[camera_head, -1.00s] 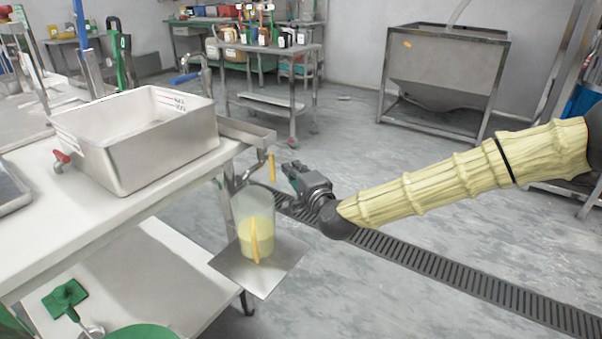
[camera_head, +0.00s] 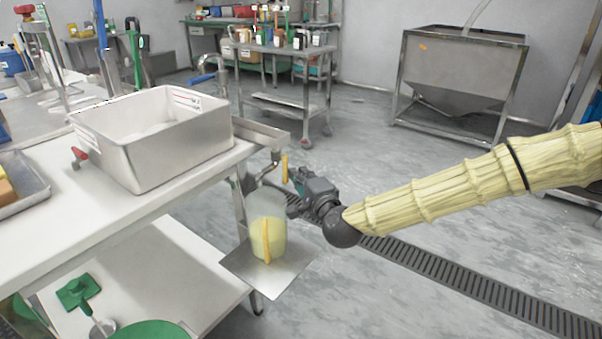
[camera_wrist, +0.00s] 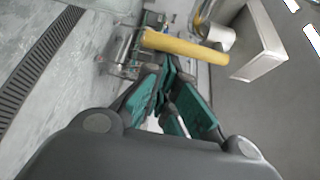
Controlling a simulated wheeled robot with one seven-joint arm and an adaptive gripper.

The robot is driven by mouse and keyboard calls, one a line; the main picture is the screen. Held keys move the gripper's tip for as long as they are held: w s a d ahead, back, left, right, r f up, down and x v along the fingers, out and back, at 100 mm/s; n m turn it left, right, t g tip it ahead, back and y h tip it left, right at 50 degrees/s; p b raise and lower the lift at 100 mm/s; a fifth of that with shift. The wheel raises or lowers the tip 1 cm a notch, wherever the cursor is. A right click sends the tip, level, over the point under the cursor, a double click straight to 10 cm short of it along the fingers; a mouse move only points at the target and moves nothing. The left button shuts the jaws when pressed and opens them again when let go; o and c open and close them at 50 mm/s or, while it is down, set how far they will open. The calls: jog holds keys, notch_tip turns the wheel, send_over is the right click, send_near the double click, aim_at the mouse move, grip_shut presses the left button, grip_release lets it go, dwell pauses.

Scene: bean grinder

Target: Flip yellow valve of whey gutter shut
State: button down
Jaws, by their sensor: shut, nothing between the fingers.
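The yellow valve handle (camera_head: 284,167) hangs down below the end of the metal whey gutter (camera_head: 262,132), at the right edge of the table. In the wrist view the yellow handle (camera_wrist: 185,46) lies across, just beyond my fingertips. My gripper (camera_head: 296,178) is shut and empty, close to the right of the handle in the head view. Its teal fingers (camera_wrist: 168,75) are together in the wrist view. I cannot tell whether they touch the handle. A clear jug (camera_head: 268,232) with pale yellow liquid and a yellow stick stands below the valve.
The jug stands on a metal plate (camera_head: 283,276) jutting from the table. A large steel vat (camera_head: 160,145) with a red-handled tap sits on the table (camera_head: 130,195). A floor drain grate (camera_head: 470,283) runs under my arm. The floor to the right is open.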

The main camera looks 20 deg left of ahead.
aim_at(286, 180)
jog(key=shift+s+a+m+p, duration=0.1)
jog(key=shift+s+m+p, duration=0.15)
jog(key=shift+m+p, duration=0.45)
jog(key=s+m+g+p, duration=0.1)
jog(key=m+g+p, duration=0.1)
jog(key=p, duration=0.3)
jog(key=s+a+r+m+g+p, duration=0.1)
jog(key=s+m+g+p, duration=0.1)
jog(key=p, duration=0.2)
jog(key=s+m+g+h+p, duration=0.1)
jog(key=s+m+g+p, duration=0.1)
jog(key=p, duration=0.3)
jog(key=shift+a+r+m+g+p, duration=0.3)
jog(key=shift+a+m+g, duration=0.1)
jog(key=shift+m, duration=0.2)
jog(key=m+g+p, duration=0.1)
jog(key=p, duration=0.1)
jog(key=s+r+m+g+p, duration=0.1)
jog(key=shift+s+a+r+y+p, duration=0.15)
jog(key=shift+a+y+p, duration=0.1)
jog(key=shift+y+p, duration=0.1)
jog(key=shift+r, duration=0.15)
jog(key=v, duration=1.2)
